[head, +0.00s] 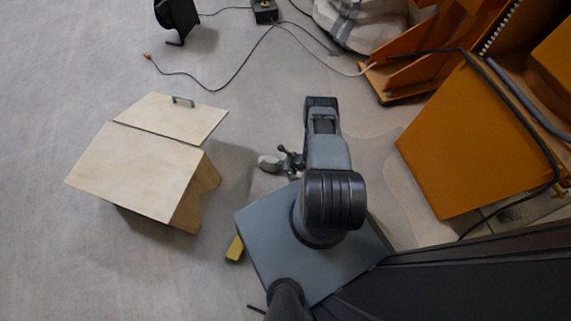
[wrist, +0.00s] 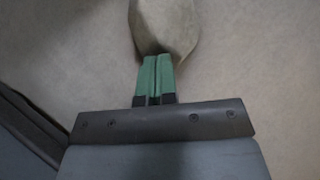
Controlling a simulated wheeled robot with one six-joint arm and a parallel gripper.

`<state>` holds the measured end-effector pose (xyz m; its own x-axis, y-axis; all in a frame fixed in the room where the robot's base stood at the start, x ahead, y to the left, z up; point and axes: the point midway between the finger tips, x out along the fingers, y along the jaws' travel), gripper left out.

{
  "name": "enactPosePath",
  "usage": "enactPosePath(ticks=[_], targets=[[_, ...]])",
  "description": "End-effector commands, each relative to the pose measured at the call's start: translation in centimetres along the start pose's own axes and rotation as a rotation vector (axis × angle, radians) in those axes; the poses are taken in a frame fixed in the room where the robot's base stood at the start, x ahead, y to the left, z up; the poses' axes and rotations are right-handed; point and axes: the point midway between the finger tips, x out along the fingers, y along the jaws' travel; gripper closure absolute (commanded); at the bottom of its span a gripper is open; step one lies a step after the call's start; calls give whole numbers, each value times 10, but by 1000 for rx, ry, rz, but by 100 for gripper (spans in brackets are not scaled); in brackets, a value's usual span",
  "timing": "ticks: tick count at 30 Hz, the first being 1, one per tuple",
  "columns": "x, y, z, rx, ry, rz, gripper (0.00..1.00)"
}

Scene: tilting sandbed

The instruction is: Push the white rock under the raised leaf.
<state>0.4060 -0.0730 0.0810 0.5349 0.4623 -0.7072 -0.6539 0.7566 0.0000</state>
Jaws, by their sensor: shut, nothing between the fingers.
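The white rock (head: 268,162) lies on the grey floor between my arm and the wooden piece. It fills the top middle of the wrist view (wrist: 168,22) as a pale, rounded shape. My gripper (head: 288,158) is just right of the rock in the head view. In the wrist view its green fingers (wrist: 154,60) are together and empty, with their tips at the rock's near edge; I cannot tell whether they touch it. The pale wooden leaf with a grey handle (head: 175,116) adjoins a larger wooden panel (head: 135,168) left of the rock. Its underside is hidden.
A wooden side support (head: 198,192) stands below the panel's right edge. A yellow block (head: 235,248) lies beside my base. Orange machinery (head: 480,140) stands at right, a white sack (head: 360,20) at the back. A thin cable (head: 225,85) crosses the floor behind. Floor between rock and wooden piece is clear.

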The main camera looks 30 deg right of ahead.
Motion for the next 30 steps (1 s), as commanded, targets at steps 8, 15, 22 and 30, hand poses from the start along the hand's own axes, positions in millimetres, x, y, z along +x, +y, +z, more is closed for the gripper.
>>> enactPosePath(ticks=[8,15,22,30], targets=[[4,2,4,3,0,-2,100],[4,3,4,1,0,-1,100],[26,3,22,-7,0,3,100],[73,2,67,-6,-2,0,100]])
